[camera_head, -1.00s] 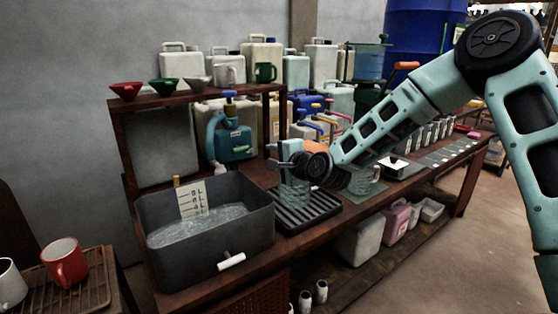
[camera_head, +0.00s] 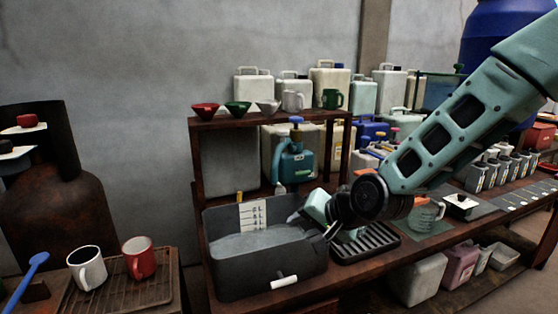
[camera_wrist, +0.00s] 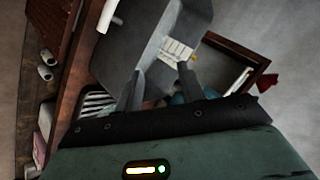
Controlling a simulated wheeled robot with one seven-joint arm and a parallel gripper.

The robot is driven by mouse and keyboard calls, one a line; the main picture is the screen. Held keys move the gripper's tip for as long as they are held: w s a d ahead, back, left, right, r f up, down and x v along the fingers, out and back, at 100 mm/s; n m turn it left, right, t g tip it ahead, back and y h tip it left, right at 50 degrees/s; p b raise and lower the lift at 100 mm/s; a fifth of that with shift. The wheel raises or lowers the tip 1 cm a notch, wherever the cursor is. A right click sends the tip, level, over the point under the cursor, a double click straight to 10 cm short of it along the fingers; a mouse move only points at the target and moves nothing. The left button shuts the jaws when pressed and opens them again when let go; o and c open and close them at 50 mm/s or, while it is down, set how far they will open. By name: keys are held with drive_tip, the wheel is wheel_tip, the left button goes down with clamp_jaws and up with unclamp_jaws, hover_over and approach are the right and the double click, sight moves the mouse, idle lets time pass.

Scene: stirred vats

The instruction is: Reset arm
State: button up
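My gripper (camera_head: 318,222) is at the right rim of the grey vat (camera_head: 265,275), tilted down and to the left. In the wrist view its two dark fingers (camera_wrist: 160,84) stand apart with nothing seen held between them. The vat holds clear liquid (camera_head: 250,242) and has a white scale card (camera_head: 252,215) inside its back wall. The card also shows in the wrist view (camera_wrist: 178,50), beyond the fingers. My gripper and wrist cover part of the black slatted tray (camera_head: 372,248) to the right of the vat.
A glass jug (camera_head: 427,214) stands right of my wrist. A shelf (camera_head: 270,118) with funnels and mugs rises behind the vat. A red mug (camera_head: 139,258) and a white mug (camera_head: 87,268) stand on a rack at left. A white handle (camera_head: 284,282) juts from the vat's front.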

drive_tip(key=s+d+r+n+g+h+p, duration=0.1)
drive_tip(key=s+n, duration=0.3)
drive_tip(key=s, duration=0.6)
drive_tip(key=s+d+r+n+g+h+p, duration=0.1)
drive_tip(key=s+d+r+n+g+h, duration=0.1)
drive_tip(key=s, duration=0.8)
drive_tip(key=s+d+r+n+g+h+p, duration=0.2)
drive_tip(key=s+d+n+g, duration=0.2)
drive_tip(key=s, duration=0.6)
drive_tip(key=shift+r+n+g+h, duration=0.3)
drive_tip(key=shift+r+n, duration=0.05)
drive_tip(key=shift+n, duration=0.45)
